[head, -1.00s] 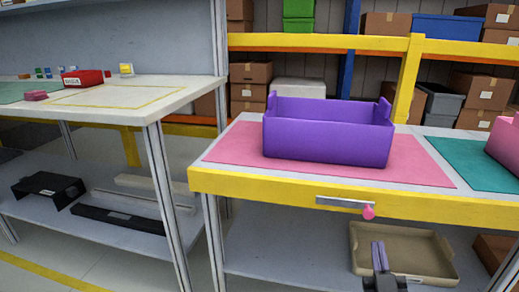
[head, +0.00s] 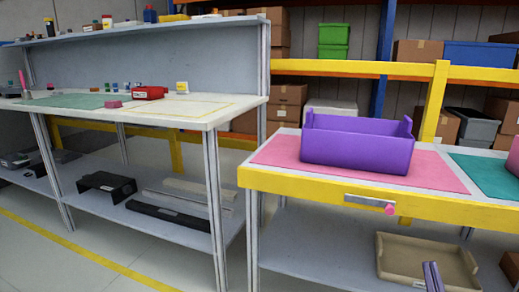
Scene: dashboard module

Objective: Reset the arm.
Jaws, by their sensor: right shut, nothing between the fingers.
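My right gripper (head: 432,276) shows at the bottom right of the head view. Only its fingertips are in the picture, pressed together with nothing between them. It appears in front of the tan tray (head: 400,248) on the lower shelf, below the yellow-edged table (head: 310,189). My left gripper is out of the picture.
A purple bin (head: 356,145) sits on a pink mat (head: 274,152). A handle bar with a pink knob (head: 390,209) is on the table's yellow front edge. The left workbench (head: 190,112) holds a red box (head: 149,92). Open floor (head: 60,262) lies at the lower left.

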